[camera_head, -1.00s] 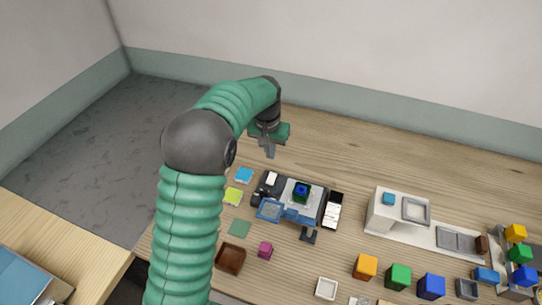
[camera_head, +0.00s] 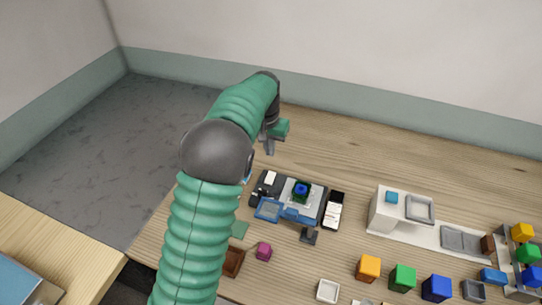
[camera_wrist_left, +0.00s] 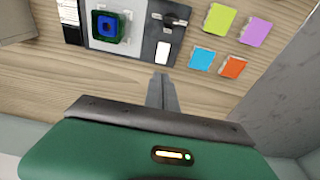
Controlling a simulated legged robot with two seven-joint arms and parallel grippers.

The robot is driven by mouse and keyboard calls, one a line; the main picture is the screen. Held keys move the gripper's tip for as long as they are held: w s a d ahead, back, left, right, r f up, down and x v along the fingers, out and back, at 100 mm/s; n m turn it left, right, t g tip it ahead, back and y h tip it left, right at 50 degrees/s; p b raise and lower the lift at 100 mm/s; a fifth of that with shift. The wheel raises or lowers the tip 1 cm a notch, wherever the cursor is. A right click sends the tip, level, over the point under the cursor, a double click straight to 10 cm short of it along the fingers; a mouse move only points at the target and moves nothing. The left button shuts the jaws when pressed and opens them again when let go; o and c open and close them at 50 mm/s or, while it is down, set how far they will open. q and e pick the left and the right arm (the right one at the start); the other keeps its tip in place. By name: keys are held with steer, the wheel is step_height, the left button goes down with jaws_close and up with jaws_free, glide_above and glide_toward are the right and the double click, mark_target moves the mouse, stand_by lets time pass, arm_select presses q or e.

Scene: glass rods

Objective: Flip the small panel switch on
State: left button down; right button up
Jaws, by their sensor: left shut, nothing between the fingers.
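A dark device (camera_head: 316,203) lies on the wooden table, with a light plate bearing a blue-and-green block (camera_head: 301,190). At its left end is a dark panel section with a small white rectangular piece (camera_head: 271,178) and a black lever-like part (camera_head: 258,195). In the left wrist view the white piece (camera_wrist_left: 163,53) and black lever (camera_wrist_left: 175,20) show close up; I cannot tell which is the switch or its state. My left gripper (camera_head: 269,150) is shut and empty, behind the device in the head view. Its fingertips (camera_wrist_left: 161,80) appear just short of the white piece.
Coloured cards, such as a blue one (camera_wrist_left: 201,58), lie beside the device. A white station (camera_head: 388,210) and several coloured blocks stand to the right. Table behind is clear.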

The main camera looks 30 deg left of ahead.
mark_target(273, 174)
arm_select(q)
steer(key=f, duration=0.4)
steer(key=w+f, duration=0.1)
steer(key=f, duration=0.3)
steer(key=w+f, duration=0.1)
steer(key=f, duration=0.3)
steer(key=shift+a+p, duration=0.2)
steer(key=shift+p, duration=0.1)
steer(key=shift+f, duration=0.15)
steer(key=shift+s+d, duration=0.2)
steer(key=shift+s, duration=0.6)
steer(key=shift+r, duration=0.25)
